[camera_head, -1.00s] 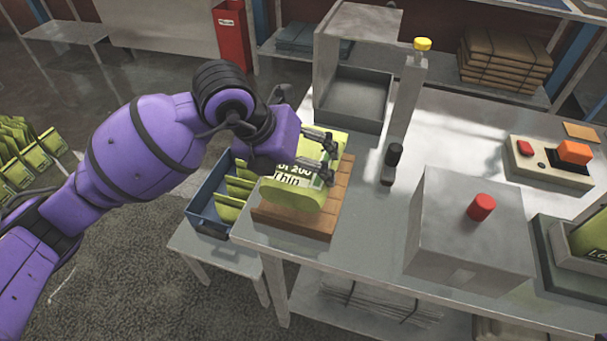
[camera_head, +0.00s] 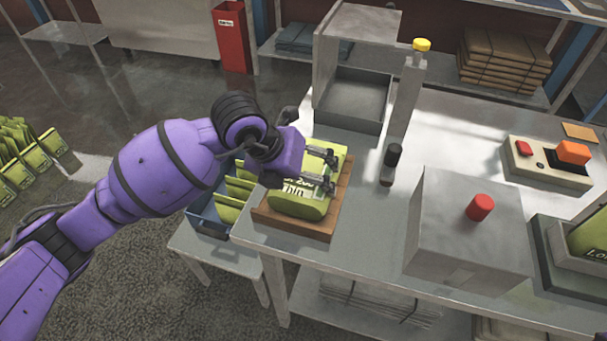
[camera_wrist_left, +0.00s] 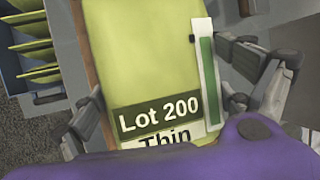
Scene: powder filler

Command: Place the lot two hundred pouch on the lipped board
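The yellow-green lot two hundred pouch (camera_head: 300,203) lies flat over the brown lipped board (camera_head: 263,217) on the bench. It looks to be down within the board's rim, though whether it bears fully on the board I cannot tell. My left gripper (camera_head: 326,170) is over the pouch with a finger at either side. My right gripper is out of view.
A blue bin (camera_head: 208,217) of similar pouches stands left of the board. A grey tray (camera_head: 352,101), a post with a yellow cap (camera_head: 422,45) and a grey box with a red button (camera_head: 465,235) stand on the bench.

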